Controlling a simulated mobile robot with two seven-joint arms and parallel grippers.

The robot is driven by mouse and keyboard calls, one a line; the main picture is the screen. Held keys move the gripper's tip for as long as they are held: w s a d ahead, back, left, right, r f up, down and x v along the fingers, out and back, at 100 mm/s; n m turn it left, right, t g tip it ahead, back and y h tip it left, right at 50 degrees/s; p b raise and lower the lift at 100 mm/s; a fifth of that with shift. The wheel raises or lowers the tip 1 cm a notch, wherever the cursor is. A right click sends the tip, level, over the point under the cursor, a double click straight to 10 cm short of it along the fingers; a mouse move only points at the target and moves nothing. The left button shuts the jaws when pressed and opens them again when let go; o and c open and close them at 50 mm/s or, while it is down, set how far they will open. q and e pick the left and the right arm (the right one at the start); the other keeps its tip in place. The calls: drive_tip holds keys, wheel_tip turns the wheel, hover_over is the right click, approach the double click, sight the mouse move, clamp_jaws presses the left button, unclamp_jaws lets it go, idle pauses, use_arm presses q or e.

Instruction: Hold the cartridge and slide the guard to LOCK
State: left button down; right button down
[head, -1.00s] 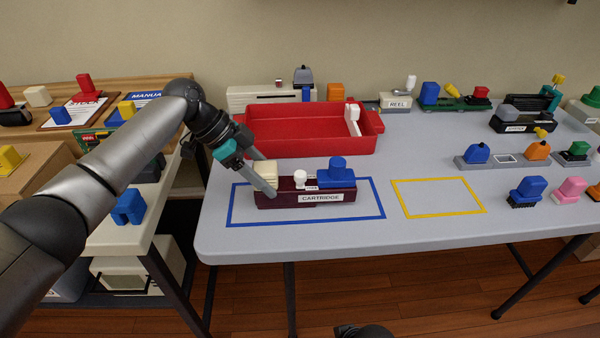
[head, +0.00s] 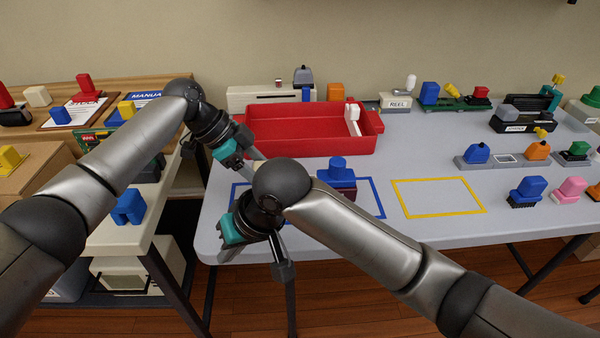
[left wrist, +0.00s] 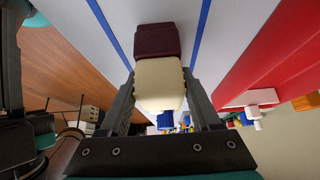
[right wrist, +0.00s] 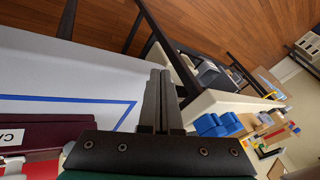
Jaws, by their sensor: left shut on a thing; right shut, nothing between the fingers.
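The dark maroon cartridge (head: 347,194) lies in the blue outline on the table, mostly hidden by my right arm in the head view. Its blue block (head: 337,168) shows at the right end. My left gripper (left wrist: 160,80) is shut on the cream block (left wrist: 160,88) at the cartridge's left end; the maroon body shows beyond it. My right gripper (right wrist: 158,75) is shut and empty, in front of the cartridge's left part and apart from it. The right wrist view shows part of the maroon side, label and a white piece (right wrist: 12,166). I cannot tell which part is the guard.
A red tray (head: 290,111) stands close behind the cartridge. An empty yellow outline (head: 438,197) lies to the right. Several small devices with coloured blocks fill the table's right side. A side table (head: 117,255) stands at the left.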

use_arm(q)
drive_tip(key=shift+s+a+f, duration=0.1)
drive_tip(key=shift+s+f, duration=0.1)
drive_tip(key=shift+f, duration=0.2)
use_arm(e)
drive_tip(key=w+d+r+m+t+h, duration=0.1)
drive_tip(key=w+d+r+m+h, duration=0.2)
drive_tip(key=w+d+r, duration=0.3)
drive_tip(key=w+d+r+m+t+h, duration=0.1)
drive_tip(key=w+d+r+m+h, duration=0.15)
drive_tip(key=d+r, duration=0.5)
drive_tip(key=shift+w+a+f, duration=0.15)
drive_tip(key=shift+f, duration=1.7)
drive_tip(key=shift+w+a+f, duration=0.1)
drive_tip(key=shift+w+f, duration=0.05)
drive_tip(key=shift+f, duration=1.7)
drive_tip(key=shift+w, duration=0.25)
